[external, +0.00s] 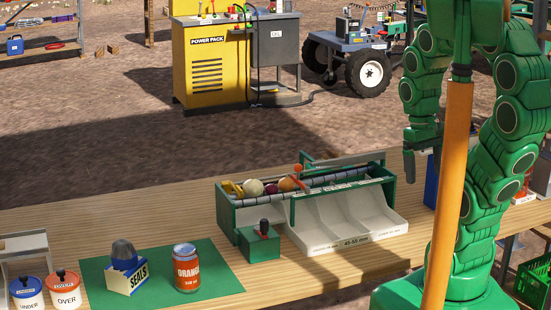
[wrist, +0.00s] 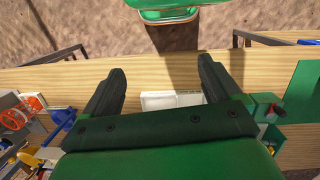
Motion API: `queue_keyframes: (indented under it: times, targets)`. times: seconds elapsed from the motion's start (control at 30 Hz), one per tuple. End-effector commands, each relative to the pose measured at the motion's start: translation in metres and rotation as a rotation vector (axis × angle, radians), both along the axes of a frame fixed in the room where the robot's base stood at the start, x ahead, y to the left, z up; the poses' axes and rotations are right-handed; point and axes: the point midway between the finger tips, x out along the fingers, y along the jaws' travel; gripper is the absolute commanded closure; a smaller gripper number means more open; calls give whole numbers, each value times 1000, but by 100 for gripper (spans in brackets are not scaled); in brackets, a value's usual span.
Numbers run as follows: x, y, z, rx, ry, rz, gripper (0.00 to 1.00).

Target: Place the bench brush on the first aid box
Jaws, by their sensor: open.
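I cannot make out the bench brush or the first aid box for certain in either view. My gripper (external: 424,148) hangs above the right part of the wooden bench, right of the onion sorter. In the wrist view its two dark fingers (wrist: 162,75) are spread apart with nothing between them. A cluster of blue, orange and white items (wrist: 45,120) lies at the left of the wrist view, partly cut off by my gripper; I cannot tell whether either task object is among them. My arm and an orange post hide part of the bench's right end in the external view.
The onion sorter (external: 348,222) with white chutes stands mid-bench, a small green box with a black knob (external: 260,243) before it. Left are a green mat (external: 218,262), an orange jar (external: 187,268), a seals box (external: 126,275) and lidded tubs. A blue object (external: 432,180) stands near my gripper.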

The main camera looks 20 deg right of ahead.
Motion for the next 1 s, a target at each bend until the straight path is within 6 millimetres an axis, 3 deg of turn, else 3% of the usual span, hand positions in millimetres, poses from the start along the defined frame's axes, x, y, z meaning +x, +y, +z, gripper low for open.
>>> queue_keyframes:
  times: [0.1, 0.23, 1.0]
  targets:
    - [-17, 4, -2, 15, -14, -58, 9]
    - [-25, 7, -4, 26, -18, -87, 9]
    - [-27, 8, -5, 30, -17, -94, 9]
